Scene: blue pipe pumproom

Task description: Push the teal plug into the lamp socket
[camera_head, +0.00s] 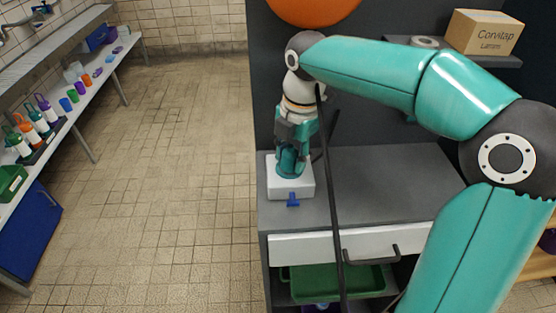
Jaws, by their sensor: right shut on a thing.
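My right gripper (291,168) points down over the left part of the grey cabinet top. It is shut on the teal plug (289,163), which is mostly hidden between the fingers. Directly below is a white box (277,190), which looks like the lamp socket's housing. The plug's lower end is at the top of this box; the socket opening is hidden, so I cannot tell how far in the plug is. A small blue T-shaped piece (293,200) shows at the box's front. My left gripper is not in view.
A long black rod or cable (332,200) runs down in front of the cabinet (385,180). A drawer with a dark handle (370,254) and a green tray (335,281) are below. A cardboard box (484,33) stands on a shelf. Bottles (46,107) line the left bench; the floor between is clear.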

